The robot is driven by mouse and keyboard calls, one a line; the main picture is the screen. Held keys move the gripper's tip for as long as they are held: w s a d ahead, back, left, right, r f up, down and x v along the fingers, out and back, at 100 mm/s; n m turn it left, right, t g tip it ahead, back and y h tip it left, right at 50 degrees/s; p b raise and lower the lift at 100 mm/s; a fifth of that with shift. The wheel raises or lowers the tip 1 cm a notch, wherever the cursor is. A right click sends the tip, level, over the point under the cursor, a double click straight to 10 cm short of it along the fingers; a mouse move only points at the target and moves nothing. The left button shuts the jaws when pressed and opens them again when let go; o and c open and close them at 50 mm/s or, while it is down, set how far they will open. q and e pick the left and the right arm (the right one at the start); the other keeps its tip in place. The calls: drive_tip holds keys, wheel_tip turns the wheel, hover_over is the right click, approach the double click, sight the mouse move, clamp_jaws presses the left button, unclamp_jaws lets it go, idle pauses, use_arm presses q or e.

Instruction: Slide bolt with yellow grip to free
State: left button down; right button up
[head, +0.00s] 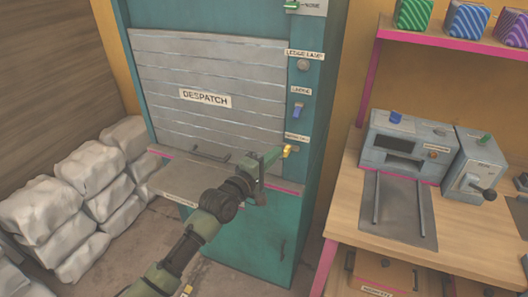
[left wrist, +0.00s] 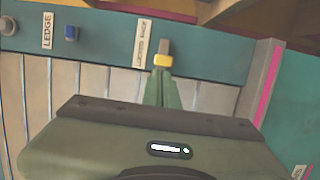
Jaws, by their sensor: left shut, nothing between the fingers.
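The bolt with the yellow grip (head: 287,151) sits on the teal post at the right of the despatch hatch, just under a small white label. In the left wrist view the yellow grip (left wrist: 163,60) shows with a grey-brown bolt end beyond it. My left gripper (head: 277,154) is shut and empty, its green fingertips right at the grip's near side. In the left wrist view the closed fingertips (left wrist: 163,74) reach the grip's lower edge; I cannot tell whether they touch it. My right gripper is not in view.
The grey slatted shutter (head: 205,75) marked DESPATCH is down behind a grey ledge (head: 185,181). A blue switch (head: 297,111) and a round lamp (head: 303,65) sit above the bolt. Wrapped bales (head: 85,165) are stacked left; a wooden bench (head: 340,190) with a grey machine (head: 405,140) stands right.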

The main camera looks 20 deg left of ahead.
sight(296, 150)
use_arm(q)
drive_tip(key=shift+w+f, duration=0.1)
drive_tip(key=shift+f, duration=0.05)
drive_tip(key=d+p, duration=0.1)
drive_tip(key=d, duration=0.1)
drive_tip(key=d+p, duration=0.1)
drive_tip(key=shift+d+r, duration=0.2)
drive_tip(key=shift+d, duration=0.4)
drive_tip(key=shift+a+f, duration=0.1)
drive_tip(key=shift+f, duration=0.05)
